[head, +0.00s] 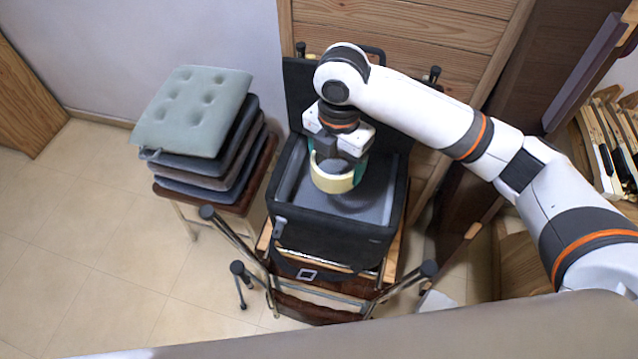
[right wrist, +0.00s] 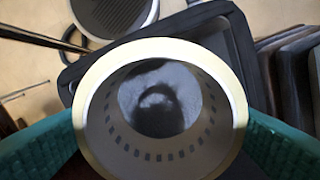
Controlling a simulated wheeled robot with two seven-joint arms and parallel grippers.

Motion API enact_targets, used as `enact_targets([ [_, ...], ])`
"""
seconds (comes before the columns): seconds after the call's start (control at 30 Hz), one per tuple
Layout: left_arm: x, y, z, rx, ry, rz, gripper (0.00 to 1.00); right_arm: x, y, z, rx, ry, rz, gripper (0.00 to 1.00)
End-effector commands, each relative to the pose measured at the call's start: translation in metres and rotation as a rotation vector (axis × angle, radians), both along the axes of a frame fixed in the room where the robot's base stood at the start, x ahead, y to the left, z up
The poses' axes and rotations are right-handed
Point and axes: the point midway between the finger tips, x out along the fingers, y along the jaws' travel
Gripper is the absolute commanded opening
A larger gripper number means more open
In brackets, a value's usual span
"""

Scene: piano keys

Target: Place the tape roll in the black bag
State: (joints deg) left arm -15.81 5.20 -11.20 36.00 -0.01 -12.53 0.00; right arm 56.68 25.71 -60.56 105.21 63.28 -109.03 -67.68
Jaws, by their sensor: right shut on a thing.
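The tape roll (head: 333,181) is a pale yellow ring, held by my right gripper (head: 339,165). In the head view it hangs over the open black bag (head: 330,238), within the outline of its opening. In the right wrist view the tape roll (right wrist: 165,52) fills the middle, between two green fingers at left and right. Through its hole I see grey lining and a dark shadow. The black bag has a grey inside and its lid stands raised at the back. I cannot tell how far the roll is above the bag's floor. My left gripper is not in view.
A stack of cushions (head: 190,112) sits on a stool to the left. Wooden panels (head: 400,35) stand behind. The tiled floor (head: 110,240) at left is clear.

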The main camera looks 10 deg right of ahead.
Motion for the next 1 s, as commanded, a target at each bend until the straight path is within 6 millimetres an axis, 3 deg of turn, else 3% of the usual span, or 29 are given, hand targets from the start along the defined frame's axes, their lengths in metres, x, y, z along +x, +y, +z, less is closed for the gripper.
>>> enact_targets([
  [0.07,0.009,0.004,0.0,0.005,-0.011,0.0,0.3,-0.001,0.001,-0.006,-0.002,0.002,0.002,0.58],
  [0.13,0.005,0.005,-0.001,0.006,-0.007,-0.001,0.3,-0.002,0.001,-0.018,-0.002,0.005,0.001,0.58],
  [0.33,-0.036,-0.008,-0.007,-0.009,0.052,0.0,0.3,-0.003,0.0,-0.071,-0.003,0.006,0.001,0.58],
  [0.43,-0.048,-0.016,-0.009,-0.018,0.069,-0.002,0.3,-0.003,0.0,-0.096,-0.002,0.005,0.0,0.58],
  [0.6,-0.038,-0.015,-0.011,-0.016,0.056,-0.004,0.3,-0.003,0.0,-0.126,-0.001,0.003,0.0,0.58],
  [0.8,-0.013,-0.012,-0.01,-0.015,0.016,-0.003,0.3,-0.003,0.0,-0.139,-0.001,0.001,0.001,0.58],
  [1.0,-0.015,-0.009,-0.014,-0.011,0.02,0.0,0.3,-0.003,0.0,-0.168,-0.001,0.002,0.0,0.58],
])
